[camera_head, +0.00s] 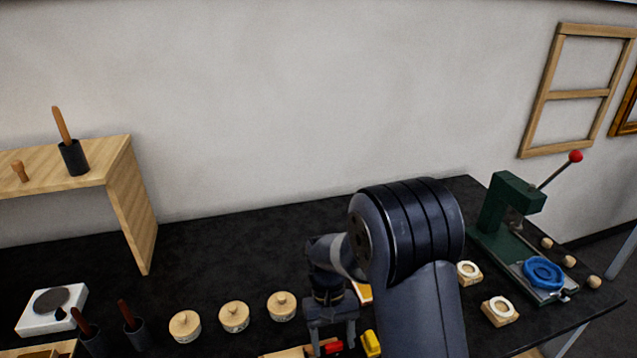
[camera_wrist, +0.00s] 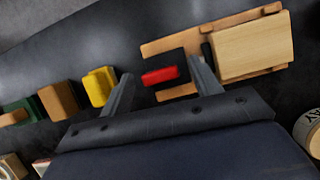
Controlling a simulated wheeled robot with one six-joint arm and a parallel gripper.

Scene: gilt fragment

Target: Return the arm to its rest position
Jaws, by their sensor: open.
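My gripper (camera_head: 331,335) hangs down over the front middle of the black worktop (camera_head: 230,250), with my arm bent above it. In the wrist view my gripper (camera_wrist: 163,77) has its two fingers spread wide apart. A red block (camera_wrist: 160,75) shows between the fingers, with dark material around it; I cannot tell its height relative to the fingertips. Nothing is visibly clamped. My arm hides part of the worktop behind it in the head view.
A yellow block (camera_head: 371,343) lies right of my gripper. Several round lidded pots (camera_head: 234,317) stand left. A wooden shelf (camera_head: 130,190) rises at the left; a green lever press (camera_head: 508,205) stands right with a blue ring (camera_head: 543,272). The worktop's back middle is clear.

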